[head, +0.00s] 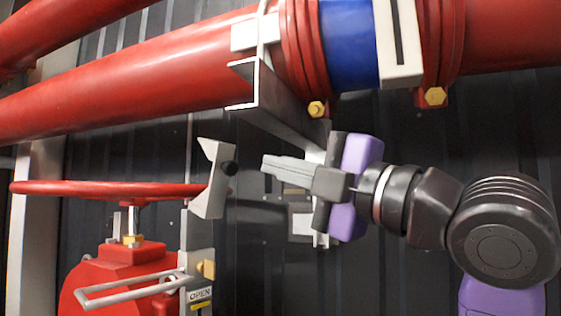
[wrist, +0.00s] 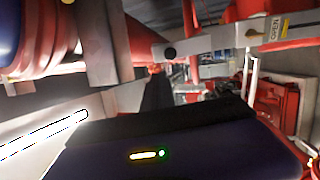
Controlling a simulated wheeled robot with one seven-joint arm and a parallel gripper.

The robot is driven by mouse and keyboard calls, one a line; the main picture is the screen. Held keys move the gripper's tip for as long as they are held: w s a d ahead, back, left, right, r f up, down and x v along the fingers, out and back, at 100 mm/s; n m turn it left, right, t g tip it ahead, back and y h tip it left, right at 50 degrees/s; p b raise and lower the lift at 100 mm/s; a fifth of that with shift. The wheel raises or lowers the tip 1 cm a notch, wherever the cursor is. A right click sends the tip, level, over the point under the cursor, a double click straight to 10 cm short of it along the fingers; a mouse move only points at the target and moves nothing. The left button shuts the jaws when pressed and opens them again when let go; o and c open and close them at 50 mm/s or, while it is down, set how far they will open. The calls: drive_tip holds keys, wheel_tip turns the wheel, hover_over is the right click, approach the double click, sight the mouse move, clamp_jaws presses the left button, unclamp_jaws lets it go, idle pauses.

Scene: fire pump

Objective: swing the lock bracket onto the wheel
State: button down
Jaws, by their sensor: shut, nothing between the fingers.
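The lock bracket (head: 211,190) is a light grey plate with a notched top and a black knob (head: 229,168) on its right side. It stands upright at the right edge of the red wheel (head: 105,188). I cannot tell whether it sits around the rim or only beside it. In the wrist view the bracket (wrist: 212,42) reaches across the upper right, with its black knob at the left end. My gripper (head: 266,164) is shut and empty, pointing left, a short gap right of the knob. Its fingertips are not clear in the wrist view.
A large red pipe with a blue band (head: 349,45) runs above my gripper. A grey pipe support (head: 270,100) slants down close above the fingers. Below the wheel are a red valve body (head: 120,270), a grey handle (head: 130,290) and an OPEN sign (head: 200,294). A dark ribbed wall stands behind.

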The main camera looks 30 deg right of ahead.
sight(221, 144)
drive_tip(key=p+x, duration=0.3)
drive_tip(key=x, duration=0.8)
drive_tip(key=shift+a+r, duration=0.1)
drive_tip(key=shift+w+a+r+p, duration=0.2)
drive_tip(key=shift+w+r+p, duration=0.25)
drive_tip(key=shift+w+r, duration=0.25)
drive_tip(key=shift+s, duration=0.1)
